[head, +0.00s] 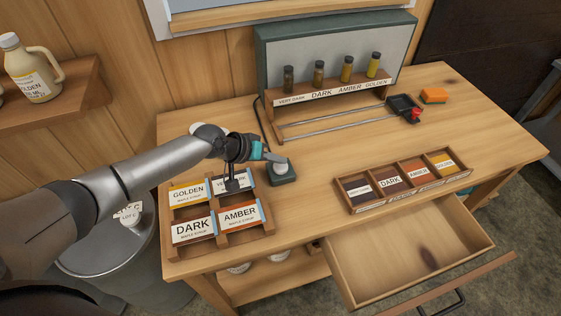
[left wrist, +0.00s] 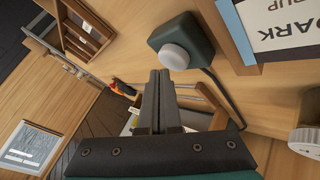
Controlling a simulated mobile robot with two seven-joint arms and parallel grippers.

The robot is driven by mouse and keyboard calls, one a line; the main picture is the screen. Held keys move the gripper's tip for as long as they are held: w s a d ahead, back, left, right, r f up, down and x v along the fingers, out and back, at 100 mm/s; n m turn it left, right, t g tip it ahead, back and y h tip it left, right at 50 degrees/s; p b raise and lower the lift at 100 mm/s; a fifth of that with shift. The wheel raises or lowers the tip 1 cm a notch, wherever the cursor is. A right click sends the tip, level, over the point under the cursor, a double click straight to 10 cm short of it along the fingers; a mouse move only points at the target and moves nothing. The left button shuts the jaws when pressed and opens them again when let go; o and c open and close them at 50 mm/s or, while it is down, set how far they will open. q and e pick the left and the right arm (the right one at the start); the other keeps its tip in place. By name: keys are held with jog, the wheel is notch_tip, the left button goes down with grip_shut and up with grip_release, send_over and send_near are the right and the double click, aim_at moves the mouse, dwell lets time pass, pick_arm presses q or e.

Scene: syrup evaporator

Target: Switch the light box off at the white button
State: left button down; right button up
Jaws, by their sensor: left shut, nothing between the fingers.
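The white button (head: 281,168) is a round knob on a small dark green base (head: 284,180) on the table, with a dark cable running to the back. It shows large in the left wrist view (left wrist: 174,57). The light box (head: 335,55) stands at the back of the table, with a green frame and a dull grey panel that shows no clear glow. My left gripper (head: 275,158) is shut and empty, its fingertips right by the button. In the left wrist view the fingertips (left wrist: 159,76) end just beside the button; I cannot tell whether they touch. My right gripper is not in view.
A rack of small sample bottles (head: 333,91) stands before the light box. A drawer (head: 400,270) is open at the front. The table's middle is clear.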

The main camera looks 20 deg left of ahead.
aim_at(277, 168)
pick_arm(q)
jog(key=shift+r, duration=0.1)
notch_tip(277, 168, up, 6)
jog(key=p, duration=0.5)
dwell(0.5)
